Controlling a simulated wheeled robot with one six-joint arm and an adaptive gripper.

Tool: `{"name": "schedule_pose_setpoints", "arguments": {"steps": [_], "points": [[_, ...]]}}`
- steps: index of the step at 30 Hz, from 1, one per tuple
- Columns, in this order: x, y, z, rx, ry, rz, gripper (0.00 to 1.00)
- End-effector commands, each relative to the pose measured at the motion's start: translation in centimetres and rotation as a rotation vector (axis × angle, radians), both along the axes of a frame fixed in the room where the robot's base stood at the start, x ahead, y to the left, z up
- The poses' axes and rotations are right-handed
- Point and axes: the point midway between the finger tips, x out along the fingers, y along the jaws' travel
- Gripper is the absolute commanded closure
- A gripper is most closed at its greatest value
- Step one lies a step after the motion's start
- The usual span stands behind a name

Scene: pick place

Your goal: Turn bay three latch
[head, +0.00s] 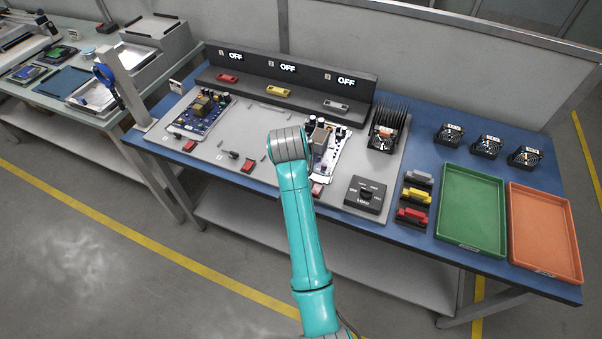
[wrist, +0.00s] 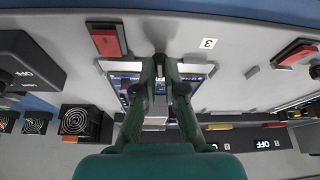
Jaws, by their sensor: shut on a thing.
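In the wrist view my gripper (wrist: 160,72) reaches down at the front edge of bay three, beside the label "3" (wrist: 207,43). Its fingers are closed together on a small dark latch (wrist: 160,58), which shows only a little between the fingertips. The latch's turn angle cannot be told. Bay three's circuit board (wrist: 126,84) lies behind the fingers, partly covered by them. In the head view the board (head: 325,148) sits right of my arm, which hides the gripper and the latch. The bay three display (head: 346,82) reads OFF.
A red lever (wrist: 108,40) stands close beside the fingers. A black dial box (head: 366,195), a finned heatsink block (head: 388,128), coloured modules (head: 413,197), a green tray (head: 472,210) and an orange tray (head: 545,230) stand to the right. Bay two's plate (head: 262,125) has no board.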

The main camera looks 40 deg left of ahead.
Motion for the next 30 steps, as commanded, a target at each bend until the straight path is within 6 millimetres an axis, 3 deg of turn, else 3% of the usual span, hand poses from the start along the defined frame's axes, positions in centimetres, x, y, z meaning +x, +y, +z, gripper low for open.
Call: {"name": "schedule_pose_setpoints", "arguments": {"steps": [9,25,26,28,30], "points": [[-0.07,0.05,-0.11,-0.003,0.002,-0.114,1.0],[-0.09,0.05,-0.13,-0.002,0.003,-0.136,1.0],[-0.09,0.05,-0.13,-0.002,0.003,-0.136,0.86],[-0.08,0.05,-0.12,-0.003,0.003,-0.135,0.68],[-0.07,0.07,-0.1,-0.002,0.002,-0.135,0.66]]}}
